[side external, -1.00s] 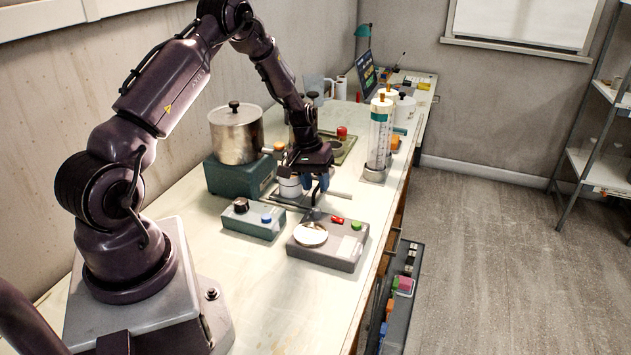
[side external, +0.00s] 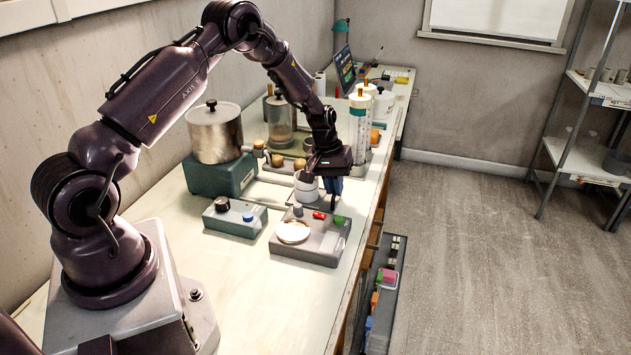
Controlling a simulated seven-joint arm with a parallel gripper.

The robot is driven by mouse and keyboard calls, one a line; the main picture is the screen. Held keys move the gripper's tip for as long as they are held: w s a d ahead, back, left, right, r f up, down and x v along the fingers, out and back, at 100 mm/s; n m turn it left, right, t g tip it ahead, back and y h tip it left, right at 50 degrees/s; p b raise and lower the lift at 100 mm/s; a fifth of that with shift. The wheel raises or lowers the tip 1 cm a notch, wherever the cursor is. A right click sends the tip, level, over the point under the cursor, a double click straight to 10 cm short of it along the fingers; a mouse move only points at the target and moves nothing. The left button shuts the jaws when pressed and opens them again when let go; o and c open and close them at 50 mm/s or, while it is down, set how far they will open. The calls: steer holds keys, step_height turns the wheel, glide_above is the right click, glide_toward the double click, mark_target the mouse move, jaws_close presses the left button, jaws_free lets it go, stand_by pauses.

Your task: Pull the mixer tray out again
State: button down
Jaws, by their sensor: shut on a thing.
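The tray is a low, flat piece, partly covered by the gripper and the grey control box in front. A white cup (side external: 306,188) stands on it, just left of the fingers. The mixer is probably the clear cylinder with a black knob (side external: 280,120) behind my gripper; its base is partly hidden.
A steel pot (side external: 215,133) on a teal base is left. A tall clear column (side external: 361,130) stands behind right, close to the bench edge.

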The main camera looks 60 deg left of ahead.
mark_target(324, 201)
steer(key=shift+w, duration=0.1)
steer(key=c, duration=1.2)
jaws_free()
step_height(324, 201, up, 13)
steer(key=s+a, duration=0.1)
steer(key=shift+s+a, duration=0.35)
steer(key=shift+s, duration=0.05)
steer(key=shift+f, duration=0.15)
steer(key=s+d+r+m+t, duration=0.2)
steer(key=s+d+r+m, duration=0.2)
steer(key=s+d+r, duration=0.5)
steer(key=s+d+r+m+t+y, duration=0.1)
steer(key=s+d+r+m, duration=0.4)
steer(key=s, duration=1)
steer(key=d+r+t, duration=0.1)
steer(key=d+r, duration=0.2)
steer(key=d, duration=0.2)
steer(key=shift+s+r+y, duration=0.2)
steer(key=shift+r+y, duration=0.1)
steer(key=shift+r, duration=0.1)
